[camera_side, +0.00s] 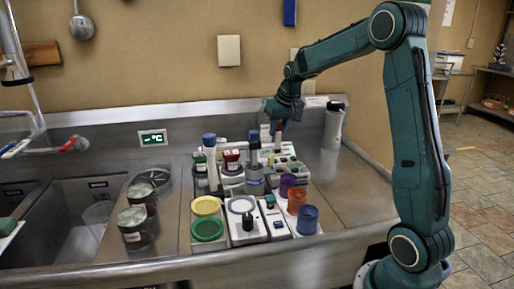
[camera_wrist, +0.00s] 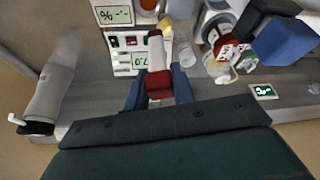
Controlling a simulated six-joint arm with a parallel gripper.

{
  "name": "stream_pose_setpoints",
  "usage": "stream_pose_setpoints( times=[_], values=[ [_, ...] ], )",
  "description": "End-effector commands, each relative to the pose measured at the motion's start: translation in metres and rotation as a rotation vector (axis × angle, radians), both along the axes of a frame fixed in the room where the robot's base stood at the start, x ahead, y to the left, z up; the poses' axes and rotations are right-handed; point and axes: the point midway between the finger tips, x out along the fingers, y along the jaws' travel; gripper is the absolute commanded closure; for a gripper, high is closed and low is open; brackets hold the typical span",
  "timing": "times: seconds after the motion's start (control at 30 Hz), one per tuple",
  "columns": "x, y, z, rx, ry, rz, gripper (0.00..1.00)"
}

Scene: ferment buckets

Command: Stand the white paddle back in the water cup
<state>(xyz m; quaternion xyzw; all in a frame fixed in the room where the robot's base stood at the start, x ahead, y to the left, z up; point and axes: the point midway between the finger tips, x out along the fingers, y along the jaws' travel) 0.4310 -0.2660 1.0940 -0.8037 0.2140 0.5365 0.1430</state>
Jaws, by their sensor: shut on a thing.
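My gripper (camera_side: 278,124) is shut on a slim white piece with a dark red end, which I take to be the white paddle (camera_wrist: 156,52). In the wrist view, the dark red end sits between the two blue fingers (camera_wrist: 159,92) and the white part points away from the camera. In the side view, the gripper is low over the back right of the bench items, and its lower end is too small to make out.
Yellow (camera_side: 206,205), green (camera_side: 207,229), orange (camera_side: 297,200) and blue (camera_side: 307,219) containers are in front. A white bottle (camera_side: 333,128) stands at right. Bare steel lies right of the trays.

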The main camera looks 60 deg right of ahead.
Motion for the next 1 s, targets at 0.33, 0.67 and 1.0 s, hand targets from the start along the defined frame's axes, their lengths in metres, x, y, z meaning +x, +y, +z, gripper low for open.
stream_pose_setpoints(
  times=[0.33,0.67,1.0],
  values=[
    [0.052,-0.012,0.008,-0.004,0.002,0.005,0.97],
    [0.108,-0.018,0.013,-0.002,0.003,0.003,0.97],
    [0.142,-0.018,0.014,0.002,0.000,-0.001,0.97]
  ],
)
